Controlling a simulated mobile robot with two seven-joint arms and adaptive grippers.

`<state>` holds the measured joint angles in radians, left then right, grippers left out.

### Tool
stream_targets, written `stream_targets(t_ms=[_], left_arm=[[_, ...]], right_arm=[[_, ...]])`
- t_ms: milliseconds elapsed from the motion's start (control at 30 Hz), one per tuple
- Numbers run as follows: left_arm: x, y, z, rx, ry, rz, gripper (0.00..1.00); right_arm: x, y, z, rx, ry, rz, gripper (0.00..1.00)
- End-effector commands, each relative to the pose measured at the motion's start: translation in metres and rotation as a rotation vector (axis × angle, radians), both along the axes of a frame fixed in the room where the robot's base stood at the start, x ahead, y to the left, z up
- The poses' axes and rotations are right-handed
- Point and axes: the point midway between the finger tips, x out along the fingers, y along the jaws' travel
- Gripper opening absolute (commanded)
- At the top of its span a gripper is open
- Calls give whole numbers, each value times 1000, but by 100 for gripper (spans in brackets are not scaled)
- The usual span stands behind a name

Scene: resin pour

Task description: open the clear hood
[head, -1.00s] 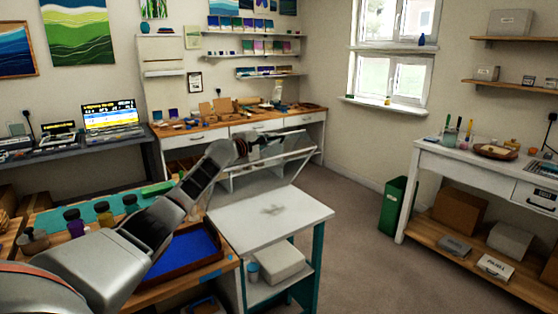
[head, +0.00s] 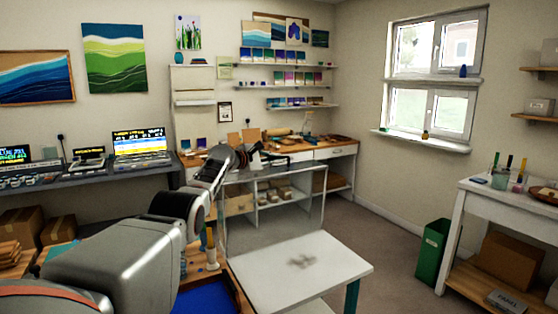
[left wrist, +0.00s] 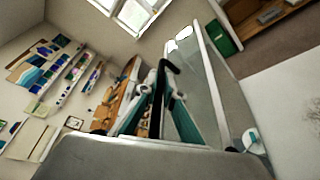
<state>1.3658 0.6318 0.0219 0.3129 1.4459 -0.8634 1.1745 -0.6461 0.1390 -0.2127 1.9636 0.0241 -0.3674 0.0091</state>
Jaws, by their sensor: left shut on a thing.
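The clear hood (head: 275,215) is a see-through panel with thin pale edges. It stands steeply raised at the back edge of the white table (head: 310,273), with shelves showing through it. My left gripper (head: 262,158) is at the hood's top edge, towards its left. In the left wrist view its fingers (left wrist: 152,100) are closed around a dark handle (left wrist: 168,66), and the clear panel (left wrist: 205,85) extends to their right. My arm hides part of the hood's left side. My right gripper is not in view.
A wooden tray with blue content (head: 207,297) lies beside the white table, partly behind my arm. A green bin (head: 433,252) stands on the floor at the right, near a white workbench (head: 500,207). The floor between bin and table is clear.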

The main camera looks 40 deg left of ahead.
Motion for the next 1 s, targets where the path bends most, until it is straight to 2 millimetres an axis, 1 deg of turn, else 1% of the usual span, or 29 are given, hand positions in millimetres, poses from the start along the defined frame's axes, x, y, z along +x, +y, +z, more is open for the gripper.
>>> stream_targets(t_ms=[567,600,633,1000], left_arm=[[-1,3,-2,2,1,-1,0],[-1,3,-2,2,1,-1,18],[-1,3,-2,2,1,-1,25],[-2,3,-2,2,1,0,25]], right_arm=[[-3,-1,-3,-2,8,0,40],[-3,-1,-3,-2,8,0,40],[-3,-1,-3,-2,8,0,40],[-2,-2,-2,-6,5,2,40]])
